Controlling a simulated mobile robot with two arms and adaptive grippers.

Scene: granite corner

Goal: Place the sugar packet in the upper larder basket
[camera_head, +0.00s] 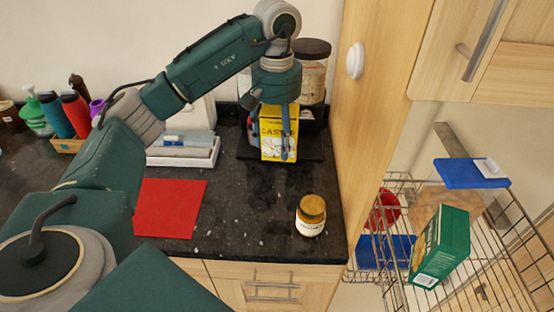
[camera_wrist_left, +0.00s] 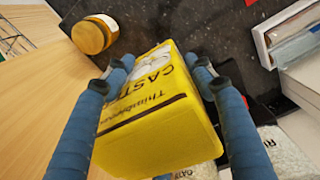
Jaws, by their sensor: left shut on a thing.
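The sugar packet is a yellow box (camera_head: 274,137) with "CAST" lettering, at the back of the dark counter. My left gripper (camera_head: 272,145) reaches down over it from above, with its blue fingers on either side. In the left wrist view the yellow box (camera_wrist_left: 160,110) lies between the two fingers of the left gripper (camera_wrist_left: 160,72), which is shut on it. Whether the box touches the counter is hard to tell. The wire larder basket (camera_head: 495,262) is at the right, beside the open cupboard. My right gripper is not in view.
A jar with a yellow lid (camera_head: 311,215) stands near the counter's front right corner. A green carton (camera_head: 440,245) and blue items are in the basket. The wooden cupboard side (camera_head: 372,120) stands between counter and basket. A red mat (camera_head: 170,208) lies left of the clear counter area.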

